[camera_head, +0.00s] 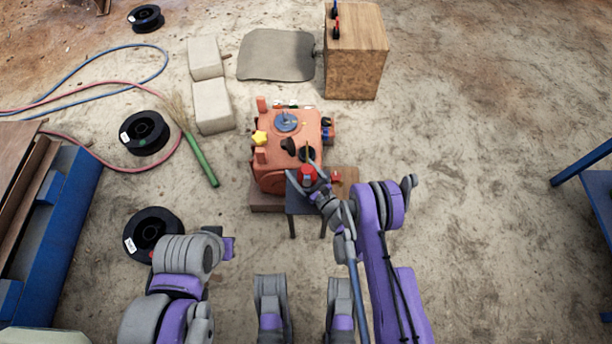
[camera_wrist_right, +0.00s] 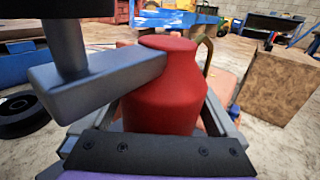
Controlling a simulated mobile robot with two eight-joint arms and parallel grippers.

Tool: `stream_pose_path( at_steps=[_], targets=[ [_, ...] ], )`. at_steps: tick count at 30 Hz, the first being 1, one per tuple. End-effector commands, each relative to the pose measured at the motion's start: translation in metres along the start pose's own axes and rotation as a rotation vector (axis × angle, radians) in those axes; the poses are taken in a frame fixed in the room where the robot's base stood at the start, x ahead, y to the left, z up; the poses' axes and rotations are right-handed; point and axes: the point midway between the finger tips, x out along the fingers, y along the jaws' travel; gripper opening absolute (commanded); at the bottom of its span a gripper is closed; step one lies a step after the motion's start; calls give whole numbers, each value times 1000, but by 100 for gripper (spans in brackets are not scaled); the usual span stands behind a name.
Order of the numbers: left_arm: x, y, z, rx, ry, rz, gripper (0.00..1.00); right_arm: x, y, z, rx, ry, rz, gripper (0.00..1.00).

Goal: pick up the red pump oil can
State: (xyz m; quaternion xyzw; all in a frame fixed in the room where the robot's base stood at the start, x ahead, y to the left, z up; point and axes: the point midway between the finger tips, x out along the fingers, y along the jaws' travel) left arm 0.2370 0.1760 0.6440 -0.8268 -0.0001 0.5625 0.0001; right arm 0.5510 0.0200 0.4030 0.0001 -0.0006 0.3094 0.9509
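The red pump oil can (camera_head: 307,174) stands on a small dark stool (camera_head: 299,205) in front of the orange jaw crusher. It looks upright. My right gripper (camera_head: 303,172) reaches it from the front right, with its fingers spread on either side of the can. In the right wrist view the red can (camera_wrist_right: 170,85) fills the middle, close up, with a thin curved brownish part at its right. A grey bar covers part of its left side. Contact with the fingers cannot be made out. My left arm is folded at the lower left, and its gripper does not show.
The orange crusher (camera_head: 275,135) stands just behind the can, with small parts on top. A wooden box (camera_head: 355,60) is at the back. Black spools (camera_head: 144,132), hoses and pale blocks (camera_head: 212,106) lie to the left. A blue bench frame (camera_head: 590,185) is at the right edge.

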Motion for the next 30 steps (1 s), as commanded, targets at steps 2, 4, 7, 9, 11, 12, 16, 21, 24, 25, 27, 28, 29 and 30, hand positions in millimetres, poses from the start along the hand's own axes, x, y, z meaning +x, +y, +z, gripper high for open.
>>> stream_pose_path(
  at_steps=[2, 4, 7, 9, 11, 12, 16, 21, 24, 25, 27, 28, 29, 30],
  targets=[
    [0, 0, 0, 0, 0, 0, 0, 0, 0, 0, 0, 0, 0, 78],
    [0, 0, 0, 0, 0, 0, 0, 0, 0, 0, 0, 0, 0, 66],
    [0, 0, 0, 0, 0, 0, 0, 0, 0, 0, 0, 0, 0, 48],
    [0, 0, 0, 0, 0, 0, 0, 0, 0, 0, 0, 0, 0, 35],
    [0, 0, 0, 0, 0, 0, 0, 0, 0, 0, 0, 0, 0, 24],
    [0, 0, 0, 0, 0, 0, 0, 0, 0, 0, 0, 0, 0, 17],
    [0, 0, 0, 0, 0, 0, 0, 0, 0, 0, 0, 0, 0, 0],
    [0, 0, 0, 0, 0, 0, 0, 0, 0, 1, 0, 0, 0, 0],
    [-2, 0, 0, 0, 0, 0, 0, 0, 0, 7, 0, 0, 0, 0],
    [-3, 0, -1, 0, 0, 0, 0, 0, 0, 10, 0, 0, 0, 0],
    [-6, 0, -1, 0, 0, 0, 0, 0, 0, 22, 0, 0, 0, 0],
    [-7, 0, -2, 0, 0, 0, 0, 0, 0, 28, 0, 0, 0, 0],
    [-9, 0, -2, 0, 0, 0, 0, 0, 0, 35, 0, 0, 0, 0],
    [-11, 0, -2, 0, 1, 0, 0, 0, 0, 44, 0, 0, 0, 0]
  ],
)
